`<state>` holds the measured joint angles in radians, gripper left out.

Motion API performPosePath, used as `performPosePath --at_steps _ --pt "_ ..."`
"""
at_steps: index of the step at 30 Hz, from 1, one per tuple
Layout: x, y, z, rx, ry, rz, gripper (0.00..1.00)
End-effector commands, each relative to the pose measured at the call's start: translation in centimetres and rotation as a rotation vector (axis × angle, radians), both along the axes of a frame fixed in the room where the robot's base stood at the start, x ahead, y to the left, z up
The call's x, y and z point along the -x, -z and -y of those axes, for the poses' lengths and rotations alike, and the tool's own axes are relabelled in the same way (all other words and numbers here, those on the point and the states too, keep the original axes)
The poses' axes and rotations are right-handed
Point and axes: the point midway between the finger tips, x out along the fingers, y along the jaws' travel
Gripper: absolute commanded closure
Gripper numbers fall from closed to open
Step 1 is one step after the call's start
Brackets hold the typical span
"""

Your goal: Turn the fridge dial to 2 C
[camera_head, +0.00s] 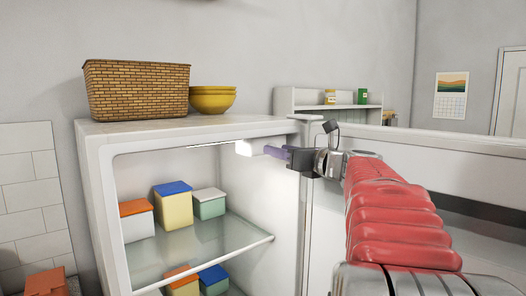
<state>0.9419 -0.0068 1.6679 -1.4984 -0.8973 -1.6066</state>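The white fridge (92,160) stands open, with its door (430,180) swung out to the right. A bright white fitting (243,148) sits high inside the fridge, under the ceiling near the right wall. I cannot make out a dial, numbers or a pointer on it. My gripper (268,151), with purplish fingers, is at the upper right of the fridge opening and points left toward the fitting. A small gap shows in the picture between fingertips and fitting. The fingers overlap from this side, so their opening is unclear.
Lidded boxes, such as a yellow one with a blue lid (173,208), stand on the glass shelf (215,248), with more below. A wicker basket (135,92) and yellow bowls (212,100) sit on top. The upper fridge space left of my gripper is clear.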

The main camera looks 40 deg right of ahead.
Motion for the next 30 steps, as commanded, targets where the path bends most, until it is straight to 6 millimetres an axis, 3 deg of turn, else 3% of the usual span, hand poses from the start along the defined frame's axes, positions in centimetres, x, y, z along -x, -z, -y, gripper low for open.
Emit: performPosePath --at_steps 4,13,30 --pt "-1.02 0.05 0.0 -0.001 -0.001 0.0 0.59" --pt "-1.13 0.01 0.06 0.0 0.001 0.0 0.59" --pt "-1.09 0.02 0.1 0.0 0.001 0.0 0.99"
